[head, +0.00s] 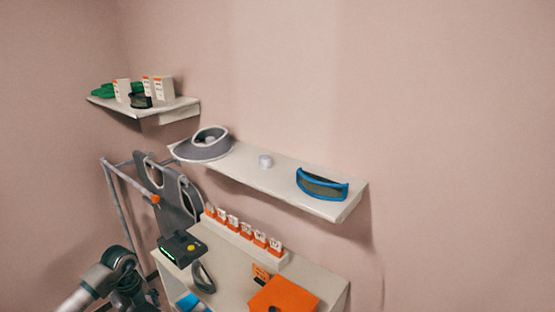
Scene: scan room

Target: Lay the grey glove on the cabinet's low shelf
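The cabinet (228,278) stands at the bottom centre, with its pale top in view and its lower part cut off by the frame edge. Its low shelf is not clearly visible; a blue item (187,302) shows at its lower left. I cannot make out a grey glove for certain. A dark grey curved item (203,278) lies on the cabinet top, but its kind is unclear. My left gripper (127,290) is at the lower left, beside the cabinet and left of it. Its fingers are not clear, and I see nothing held. My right gripper is out of view.
On the cabinet are a dark device (181,248), a row of orange-and-white holders (240,235) and an orange box (284,296). A wall shelf (290,188) above carries blue goggles (322,184) and a grey ring-shaped item (203,148). A metal rack (118,205) stands behind my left arm.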

